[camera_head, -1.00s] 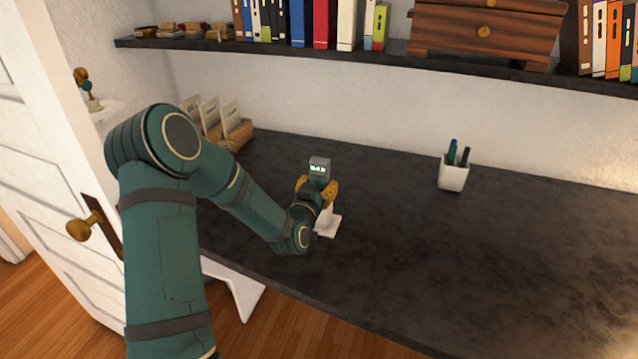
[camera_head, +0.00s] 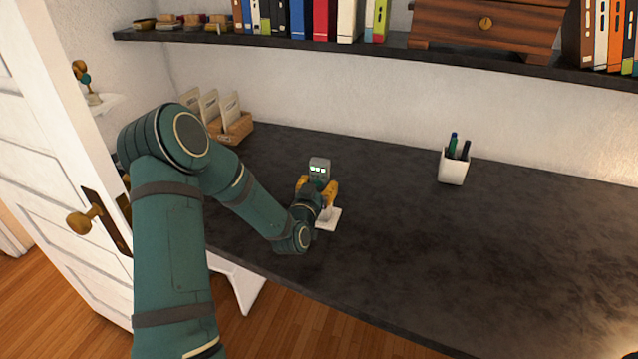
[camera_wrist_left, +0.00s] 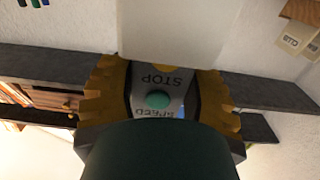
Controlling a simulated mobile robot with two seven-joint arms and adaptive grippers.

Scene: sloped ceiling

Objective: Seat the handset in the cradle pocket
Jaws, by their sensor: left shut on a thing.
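The handset (camera_head: 319,167) is grey with a lit screen and stands roughly upright above the desk. My left gripper (camera_head: 317,187) is shut on it, with yellow fingers on both sides. The white cradle (camera_head: 329,218) stands on the desk just below the gripper, partly hidden by my wrist. The left wrist view is upside down. There the handset (camera_wrist_left: 158,80) shows STOP and SPEED labels and a green button between the fingers, and the white cradle (camera_wrist_left: 180,30) overlaps its end. Whether the handset's lower end is inside the pocket is hidden.
A white pen cup (camera_head: 453,168) stands at the back right of the dark desk (camera_head: 480,250). A card holder (camera_head: 237,128) is at the back left. A shelf (camera_head: 380,55) with books runs above. The desk's right side is clear.

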